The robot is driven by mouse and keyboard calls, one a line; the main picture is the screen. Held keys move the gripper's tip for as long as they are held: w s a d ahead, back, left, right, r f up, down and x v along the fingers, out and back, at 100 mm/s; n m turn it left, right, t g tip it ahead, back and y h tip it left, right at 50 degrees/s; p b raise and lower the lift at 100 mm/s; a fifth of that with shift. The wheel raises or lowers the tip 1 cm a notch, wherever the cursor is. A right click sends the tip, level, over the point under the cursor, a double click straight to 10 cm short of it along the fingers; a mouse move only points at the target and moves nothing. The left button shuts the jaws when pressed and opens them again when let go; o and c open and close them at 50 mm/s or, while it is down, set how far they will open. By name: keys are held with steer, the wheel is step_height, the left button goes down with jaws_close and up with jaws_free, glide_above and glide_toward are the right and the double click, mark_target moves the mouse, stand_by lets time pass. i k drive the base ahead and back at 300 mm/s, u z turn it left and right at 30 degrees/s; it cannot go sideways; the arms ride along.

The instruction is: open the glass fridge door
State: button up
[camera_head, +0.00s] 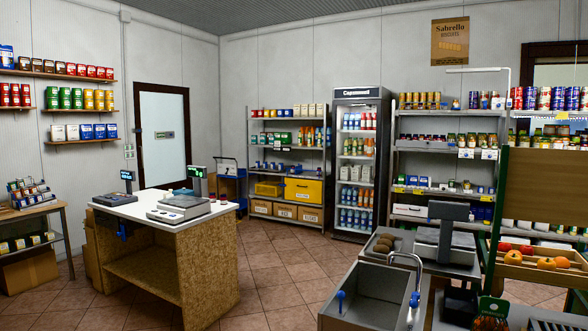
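The glass fridge (357,160) stands upright against the back wall, right of centre, between two shelf units. It has a dark frame and a lit header sign. Its glass door (356,170) looks shut, with rows of bottles and cartons visible behind it. A handle is too small to make out from here. The fridge's lower right side is partly hidden by the shelf unit and counter in front. My gripper does not show in this view.
A wood-sided checkout counter (208,255) with a scale stands at left front. A steel sink unit (365,295) with a tap stands at right front. A produce stand (540,275) is at far right. Open tiled floor (280,260) lies between the counter and sink, leading towards the fridge.

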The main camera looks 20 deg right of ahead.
mark_target(354, 170)
steer(key=z, duration=0.05)
steer(key=i, duration=4.55)
steer(key=z, duration=1.6)
steer(key=i, duration=3.5)
